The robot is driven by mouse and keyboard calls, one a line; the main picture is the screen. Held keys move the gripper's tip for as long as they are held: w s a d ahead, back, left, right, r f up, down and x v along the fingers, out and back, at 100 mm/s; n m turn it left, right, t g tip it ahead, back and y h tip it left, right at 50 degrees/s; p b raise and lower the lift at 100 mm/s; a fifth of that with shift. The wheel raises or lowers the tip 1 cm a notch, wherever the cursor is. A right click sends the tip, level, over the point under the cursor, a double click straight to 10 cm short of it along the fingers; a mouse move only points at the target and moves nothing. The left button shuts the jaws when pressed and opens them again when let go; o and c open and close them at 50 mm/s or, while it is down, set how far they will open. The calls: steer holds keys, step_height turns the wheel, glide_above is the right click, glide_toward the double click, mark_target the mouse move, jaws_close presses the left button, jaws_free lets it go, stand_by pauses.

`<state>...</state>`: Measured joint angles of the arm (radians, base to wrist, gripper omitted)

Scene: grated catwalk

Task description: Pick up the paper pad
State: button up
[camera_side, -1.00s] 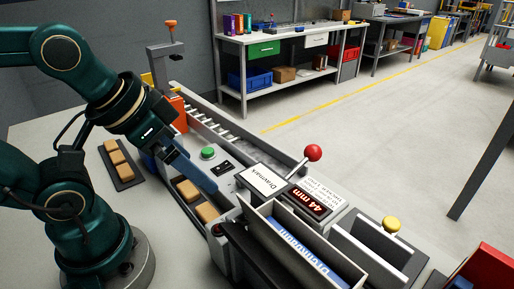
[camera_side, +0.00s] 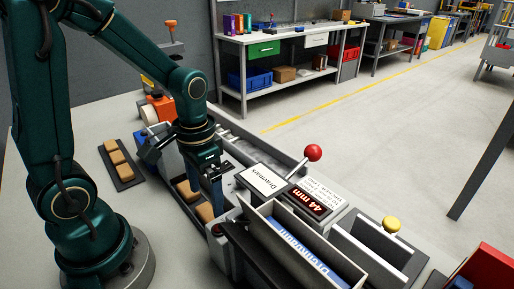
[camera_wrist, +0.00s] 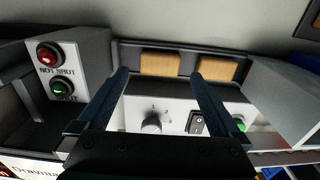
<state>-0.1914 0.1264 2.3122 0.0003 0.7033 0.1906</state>
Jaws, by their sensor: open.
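No thing in view is plainly marked as a paper pad, so I cannot tell which one it is. Two small tan blocks lie in a dark holder beside the machine, a nearer one (camera_side: 205,212) and a farther one (camera_side: 184,190). Both also show in the wrist view, one at centre (camera_wrist: 160,64) and one on the right (camera_wrist: 214,69). My gripper (camera_side: 215,205) points down just right of these blocks.
More tan blocks (camera_side: 118,156) lie on a dark tray at left. The machine has a Drawmark panel (camera_side: 263,182), a red-knobbed lever (camera_side: 313,153), a 44 mm display (camera_side: 306,202) and an open bin (camera_side: 290,245) in front. The wrist view shows red and green buttons (camera_wrist: 57,72).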

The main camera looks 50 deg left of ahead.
mark_target(208, 211)
steer(key=shift+f, duration=2)
steer(key=c, duration=1.4)
steer(key=shift+r, duration=0.15)
